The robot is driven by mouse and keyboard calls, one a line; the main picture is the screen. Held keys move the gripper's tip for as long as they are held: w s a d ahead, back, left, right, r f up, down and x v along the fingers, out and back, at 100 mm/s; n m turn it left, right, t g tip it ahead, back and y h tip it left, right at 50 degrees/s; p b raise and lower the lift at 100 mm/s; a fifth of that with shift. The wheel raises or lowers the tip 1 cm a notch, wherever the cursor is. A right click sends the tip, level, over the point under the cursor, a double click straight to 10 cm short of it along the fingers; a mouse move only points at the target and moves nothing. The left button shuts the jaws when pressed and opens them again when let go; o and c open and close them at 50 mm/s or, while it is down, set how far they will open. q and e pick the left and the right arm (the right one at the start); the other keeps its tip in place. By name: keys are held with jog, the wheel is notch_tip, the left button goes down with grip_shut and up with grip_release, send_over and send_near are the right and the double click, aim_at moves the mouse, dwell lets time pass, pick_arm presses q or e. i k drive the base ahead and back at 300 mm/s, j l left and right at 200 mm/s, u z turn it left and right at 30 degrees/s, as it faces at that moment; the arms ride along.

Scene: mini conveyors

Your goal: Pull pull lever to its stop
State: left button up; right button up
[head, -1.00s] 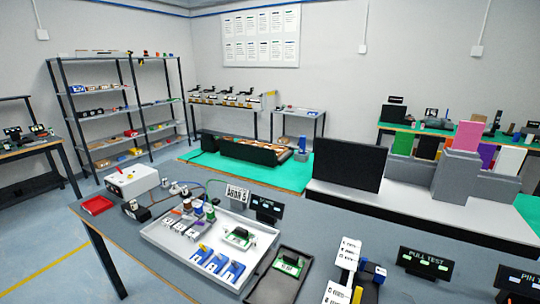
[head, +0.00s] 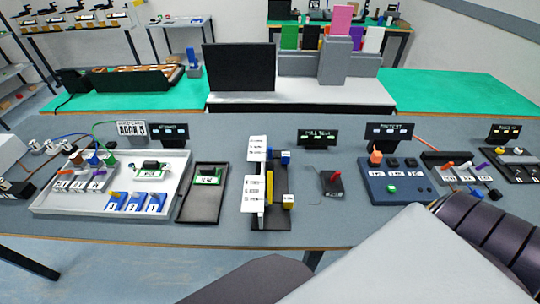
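A sign reading like "PULL TEST" (head: 317,137) stands at the middle of the bench. In front of it to the left is a dark fixture (head: 283,218) with an upright yellow bar (head: 269,187), white label plates (head: 254,181) and blue and yellow blocks. A small dark unit with a red part (head: 334,179) lies right of the fixture, with a thin cable. I cannot tell for certain which part is the pull lever. Neither gripper shows; a large grey and dark part of my own arm fills the lower right and touches nothing I can make out.
Left are a white tray (head: 45,208) with blue and grey modules and a dark tray (head: 187,217) with a green board. Right are a blue control box (head: 405,190) with an orange knob and a lever panel (head: 460,172).

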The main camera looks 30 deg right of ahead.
aim_at(336, 173)
jog(key=z, duration=1.75)
